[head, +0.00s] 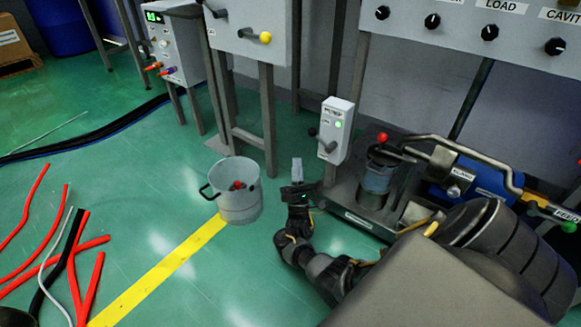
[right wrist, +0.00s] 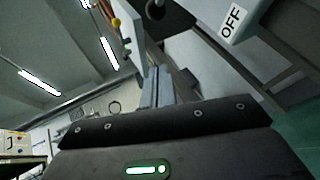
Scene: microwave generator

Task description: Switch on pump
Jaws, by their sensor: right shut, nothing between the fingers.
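A white switch box (head: 336,128) stands on a post in the middle of the head view. Its small label is too blurred to read for sure. The pump set (head: 377,178) stands to the right on a dark base. My right gripper (head: 297,170) is shut and empty, pointing up, left of and below the box, apart from the lever. My left gripper is not in view.
A grey bucket (head: 239,205) stands left of my right gripper. Metal stand legs (head: 268,120) rise behind it. A panel with black knobs (head: 480,30) is above right. Red and black hoses (head: 75,255) lie on the left floor.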

